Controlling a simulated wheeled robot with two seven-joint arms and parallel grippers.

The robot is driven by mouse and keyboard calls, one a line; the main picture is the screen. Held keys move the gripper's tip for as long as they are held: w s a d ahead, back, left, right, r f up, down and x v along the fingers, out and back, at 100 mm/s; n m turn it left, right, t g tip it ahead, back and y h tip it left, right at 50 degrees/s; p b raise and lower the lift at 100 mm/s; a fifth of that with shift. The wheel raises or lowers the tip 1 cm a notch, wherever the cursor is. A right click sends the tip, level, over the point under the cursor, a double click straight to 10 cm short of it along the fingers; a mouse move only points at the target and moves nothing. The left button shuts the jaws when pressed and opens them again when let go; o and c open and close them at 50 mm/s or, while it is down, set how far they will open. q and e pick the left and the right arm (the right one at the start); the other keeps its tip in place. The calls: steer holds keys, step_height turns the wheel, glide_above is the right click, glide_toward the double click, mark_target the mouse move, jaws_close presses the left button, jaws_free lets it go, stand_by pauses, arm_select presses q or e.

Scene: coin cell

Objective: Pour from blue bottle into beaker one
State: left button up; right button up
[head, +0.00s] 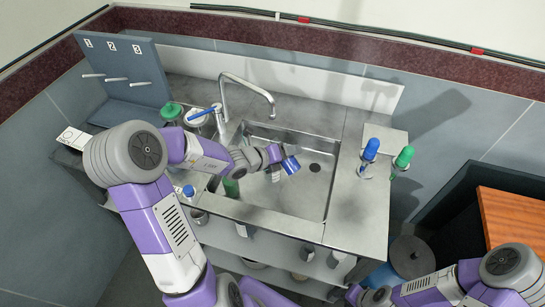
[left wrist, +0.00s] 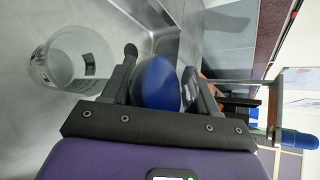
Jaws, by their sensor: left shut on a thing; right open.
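My left gripper (head: 278,158) is over the sink, shut on a blue thing that looks like the blue bottle (head: 291,165). In the left wrist view the rounded blue bottle (left wrist: 158,84) sits between the two fingers (left wrist: 158,75). Its tilt and any liquid in it cannot be told. A clear glass beaker (left wrist: 62,62) with a dark label stands beside the fingers, apart from the bottle; its number is not readable. The beaker is not clear in the head view. My right gripper (head: 362,295) is open and empty at the bottom edge, partly cut off.
The steel sink (head: 300,135) has a curved tap (head: 248,84) behind it. A blue-capped bottle (head: 188,191) and a green-lidded jar (head: 171,111) are at left, near a numbered peg board (head: 125,75).

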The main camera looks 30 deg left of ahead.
arm_select(q)
steer(key=shift+p, duration=0.35)
stand_by(0.3)
steer(key=shift+s+d+r+n+h+p, duration=0.15)
steer(key=shift+r+n+h+p, duration=0.4)
steer(key=shift+p, duration=1.45)
stand_by(0.5)
steer(key=shift+d+f+n+h+p, duration=0.2)
steer(key=shift+f+n+h+p, duration=0.35)
steer(key=shift+p, duration=0.45)
stand_by(1.4)
steer(key=shift+d+f+n+h+p, duration=0.15)
steer(key=shift+n+h+p, duration=0.3)
steer(key=shift+p, duration=1)
stand_by(1.0)
